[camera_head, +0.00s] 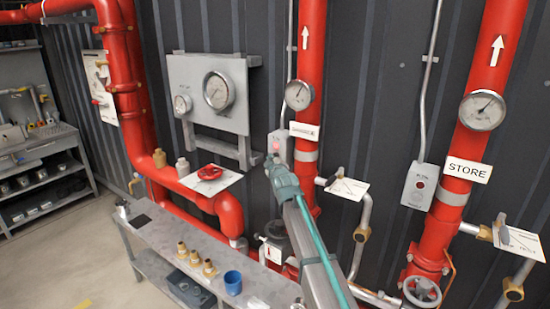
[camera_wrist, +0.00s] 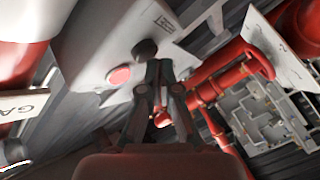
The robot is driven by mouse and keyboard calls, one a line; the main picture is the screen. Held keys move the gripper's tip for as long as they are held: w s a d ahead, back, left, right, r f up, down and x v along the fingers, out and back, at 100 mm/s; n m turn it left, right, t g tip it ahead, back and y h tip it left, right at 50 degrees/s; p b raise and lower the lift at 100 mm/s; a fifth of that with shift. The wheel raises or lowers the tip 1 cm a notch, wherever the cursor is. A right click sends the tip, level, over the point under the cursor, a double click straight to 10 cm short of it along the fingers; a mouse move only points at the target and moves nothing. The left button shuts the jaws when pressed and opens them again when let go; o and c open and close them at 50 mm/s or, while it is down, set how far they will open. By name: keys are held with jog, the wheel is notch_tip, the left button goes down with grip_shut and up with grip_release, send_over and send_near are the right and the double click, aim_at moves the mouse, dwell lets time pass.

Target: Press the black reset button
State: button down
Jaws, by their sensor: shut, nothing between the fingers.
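A light grey control box (camera_head: 278,142) hangs on the wall left of the middle red riser pipe. In the wrist view the box (camera_wrist: 100,50) fills the upper left and looks tilted. It carries a round red button or lamp (camera_wrist: 119,76) and a round black button (camera_wrist: 145,48). My gripper (camera_wrist: 159,66) is shut and empty, its fingertips close to the black button and partly overlapping it in the picture. I cannot tell whether they touch. In the head view my gripper (camera_head: 272,163) is at the lower part of the box and hides the black button.
A second grey box (camera_head: 419,187) is on the wall near the right riser. A red handwheel (camera_head: 210,172) and pressure gauges (camera_head: 218,90) are left of my gripper. A grey bench (camera_head: 165,228) below holds brass fittings and a blue cup (camera_head: 233,282). Valve levers stand at right.

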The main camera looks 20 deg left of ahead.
jog(key=shift+w+d, duration=0.15)
jog(key=shift+w, duration=0.35)
dwell(0.4)
jog(key=shift+s, duration=0.1)
jog(key=shift+s+a+b, duration=0.2)
jog(key=shift+s+b, duration=0.15)
jog(key=shift+s, duration=0.5)
jog(key=s+b, duration=0.2)
jog(key=s+a+b, duration=0.1)
jog(key=s+b, duration=0.1)
jog(key=shift+s+a, duration=0.2)
jog(key=shift+s, duration=0.2)
dwell(0.8)
